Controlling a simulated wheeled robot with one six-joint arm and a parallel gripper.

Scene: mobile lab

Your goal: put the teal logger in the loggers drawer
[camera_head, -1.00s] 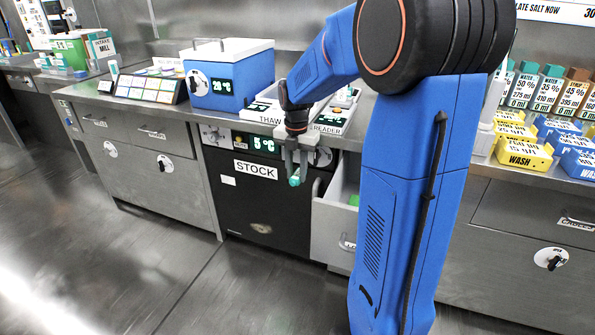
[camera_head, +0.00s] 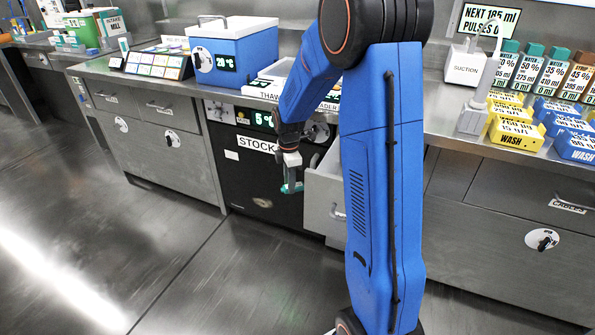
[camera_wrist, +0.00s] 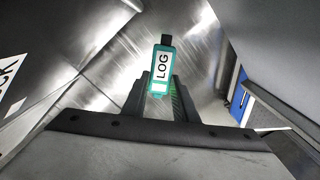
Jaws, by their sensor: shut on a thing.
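The teal logger (camera_wrist: 162,68) has a white label reading "LOG" and a dark top end. In the wrist view it sits between the two fingertips of my gripper (camera_wrist: 161,85), which is shut on it. In the head view my gripper (camera_head: 291,182) hangs in front of the black STOCK unit, with the teal logger (camera_head: 292,188) at its tip. An open drawer (camera_head: 322,205) juts out just right of my gripper, partly hidden behind my arm. Its label and inside cannot be seen here, so I cannot tell whether it is the loggers drawer.
The STOCK unit (camera_head: 265,183) stands under the counter. A blue cool box (camera_head: 235,55) is on the counter above. Yellow WASH boxes (camera_head: 516,128) and blue ones (camera_head: 565,130) stand at right. The floor (camera_head: 180,260) in front is clear.

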